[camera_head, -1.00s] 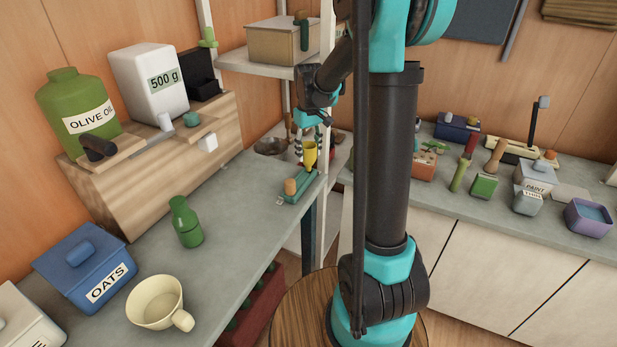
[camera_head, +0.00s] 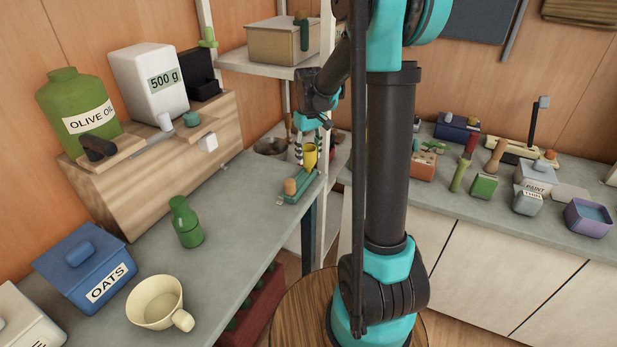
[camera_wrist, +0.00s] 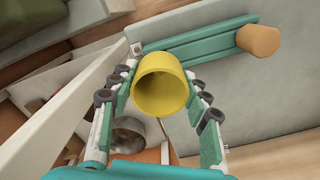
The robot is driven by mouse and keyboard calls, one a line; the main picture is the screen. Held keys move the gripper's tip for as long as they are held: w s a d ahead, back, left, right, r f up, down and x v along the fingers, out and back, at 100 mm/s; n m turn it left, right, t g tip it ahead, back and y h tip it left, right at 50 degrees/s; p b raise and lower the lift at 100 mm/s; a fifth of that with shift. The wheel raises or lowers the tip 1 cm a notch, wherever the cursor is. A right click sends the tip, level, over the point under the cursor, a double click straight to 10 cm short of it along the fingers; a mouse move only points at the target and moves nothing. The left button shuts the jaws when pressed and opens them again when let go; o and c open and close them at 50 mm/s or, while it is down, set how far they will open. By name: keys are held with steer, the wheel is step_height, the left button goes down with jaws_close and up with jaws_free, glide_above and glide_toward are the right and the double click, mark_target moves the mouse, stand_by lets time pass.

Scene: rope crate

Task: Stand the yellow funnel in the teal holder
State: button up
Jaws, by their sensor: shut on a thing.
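The yellow funnel (camera_head: 310,156) is held in my gripper (camera_head: 309,150) above the counter's far end. In the wrist view the funnel (camera_wrist: 160,84) shows its open round mouth to the camera, with the fingers of my gripper (camera_wrist: 160,90) shut on its two sides. The teal holder (camera_head: 304,186) lies on the counter just below the funnel. In the wrist view the long teal holder (camera_wrist: 209,42) runs behind the funnel, and a tan cork-like knob (camera_wrist: 258,40) stands at its right end. The funnel's lower end is hidden, so I cannot tell whether it touches the holder.
A green bottle (camera_head: 186,222), a cream mug (camera_head: 156,302) and a blue oats box (camera_head: 86,268) stand on the near counter (camera_head: 232,240). A white shelf post (camera_head: 326,70) rises behind my gripper.

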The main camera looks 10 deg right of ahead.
steer(key=shift+f, duration=0.8)
stand_by(0.7)
steer(key=o, duration=1.4)
step_height(320, 180, up, 12)
steer(key=s+d+f+m+t, duration=0.2)
steer(key=s+f, duration=0.5)
steer(key=s, duration=0.5)
steer(key=s+d+f+m+t, duration=0.2)
steer(key=s+f, duration=0.6)
steer(key=s, duration=0.4)
steer(key=shift+s+f+m, duration=0.25)
steer(key=shift+s+m, duration=0.05)
steer(key=shift+m, duration=0.1)
